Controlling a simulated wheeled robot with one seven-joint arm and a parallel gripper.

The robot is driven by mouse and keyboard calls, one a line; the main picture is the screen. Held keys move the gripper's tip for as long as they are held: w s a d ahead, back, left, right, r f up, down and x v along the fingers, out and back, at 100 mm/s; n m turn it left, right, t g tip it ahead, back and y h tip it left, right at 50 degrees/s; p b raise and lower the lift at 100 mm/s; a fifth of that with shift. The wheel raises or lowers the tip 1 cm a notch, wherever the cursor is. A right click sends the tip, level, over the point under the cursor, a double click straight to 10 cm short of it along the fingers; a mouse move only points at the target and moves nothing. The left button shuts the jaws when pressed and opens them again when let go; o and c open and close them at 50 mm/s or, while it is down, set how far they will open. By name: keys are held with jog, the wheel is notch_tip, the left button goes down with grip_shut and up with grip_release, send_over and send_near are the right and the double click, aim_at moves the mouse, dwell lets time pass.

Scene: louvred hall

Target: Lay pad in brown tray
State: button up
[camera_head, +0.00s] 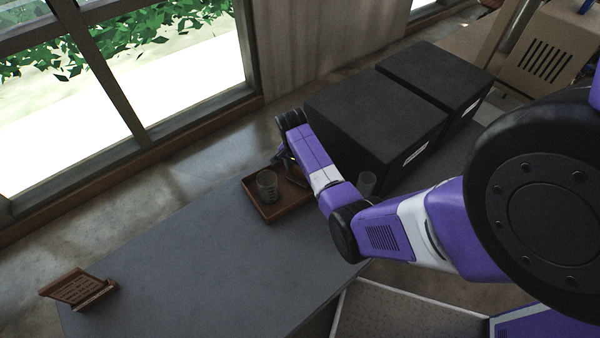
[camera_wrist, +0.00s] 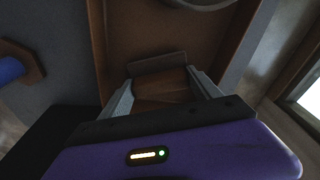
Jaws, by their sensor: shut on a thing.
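The brown tray (camera_head: 262,214) lies on the grey table, partly hidden by my arm. A clear glass (camera_head: 267,187) stands in it. My gripper (camera_head: 284,158) is over the far part of the tray. In the wrist view, my gripper (camera_wrist: 162,84) is shut on a thin brown pad (camera_wrist: 157,62), held between its fingertips. The tray's floor and side rim (camera_wrist: 243,42) show around it, and the glass's round rim (camera_wrist: 200,4) shows at the top. I cannot tell whether the pad touches the tray floor.
Two black boxes (camera_head: 372,112) (camera_head: 438,75) stand right of the tray, close to my arm. Another glass (camera_head: 367,184) stands behind my arm. A brown slotted rack (camera_head: 78,289) is at the table's left end. The table's (camera_head: 210,250) middle is clear.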

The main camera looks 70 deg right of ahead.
aim_at(297, 180)
jog(key=shift+f, duration=0.35)
jog(key=shift+f, duration=0.1)
jog(key=o, duration=1.3)
jog(key=r, duration=0.4)
jog(key=a+r+p, duration=0.1)
jog(key=r, duration=0.7)
jog(key=shift+w+a+p, duration=0.2)
jog(key=shift+a+p, duration=0.15)
jog(key=shift+a, duration=0.05)
